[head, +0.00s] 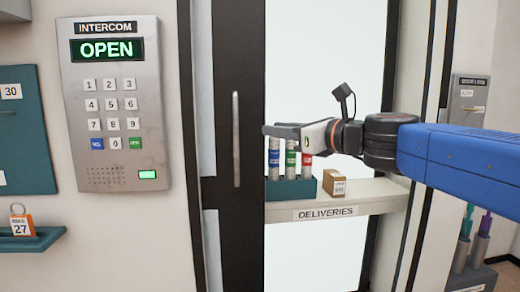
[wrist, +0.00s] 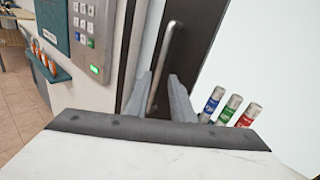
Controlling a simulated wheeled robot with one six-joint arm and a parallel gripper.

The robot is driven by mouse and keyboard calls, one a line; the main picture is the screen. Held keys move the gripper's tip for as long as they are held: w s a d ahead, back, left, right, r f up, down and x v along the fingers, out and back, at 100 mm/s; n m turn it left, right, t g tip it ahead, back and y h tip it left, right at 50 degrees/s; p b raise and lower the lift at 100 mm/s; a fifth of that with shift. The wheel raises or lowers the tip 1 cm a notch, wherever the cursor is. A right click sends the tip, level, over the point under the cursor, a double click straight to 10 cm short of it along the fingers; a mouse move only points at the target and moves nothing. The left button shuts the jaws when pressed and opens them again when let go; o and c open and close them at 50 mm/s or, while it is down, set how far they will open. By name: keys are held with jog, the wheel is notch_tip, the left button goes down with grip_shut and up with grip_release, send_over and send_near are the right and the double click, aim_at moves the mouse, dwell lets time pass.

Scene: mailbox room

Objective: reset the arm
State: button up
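My arm, with its blue link, reaches in from the right in the head view. My gripper (head: 272,131) points left, in front of the glass and a little right of the door handle (head: 236,138). In the wrist view my gripper (wrist: 161,88) shows two grey fingers spread apart with nothing between them, so it is open and empty. The handle (wrist: 166,60) appears beyond the gap between the fingers. I cannot tell the exact distance to it.
An intercom (head: 112,105) reads OPEN, with a lit green lamp. A shelf marked DELIVERIES (head: 390,199) holds blue, green and red tubes in a teal rack (head: 291,190) and a small box (head: 334,187), below my gripper. An orange tag 27 (head: 20,226) sits at left.

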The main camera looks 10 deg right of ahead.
jog(key=s+d+f+n+g+h, duration=0.25)
jog(key=s+f+n, duration=0.25)
jog(key=f+n, duration=0.45)
jog(key=s+d+f+n+g+h, duration=0.1)
jog(key=s+d+f+n+g, duration=0.15)
jog(key=s+f+n, duration=0.7)
jog(key=s+d+f+n+g+h, duration=0.2)
jog(key=d+f, duration=0.4)
jog(key=f, duration=0.4)
jog(key=s+d+f+n+g+h, duration=0.2)
jog(key=s+d+f+n+h, duration=0.3)
jog(key=f, duration=0.5)
jog(key=shift+s+d+f+n, duration=0.25)
jog(key=shift+s+d+n, duration=0.45)
jog(key=shift+s+d, duration=0.25)
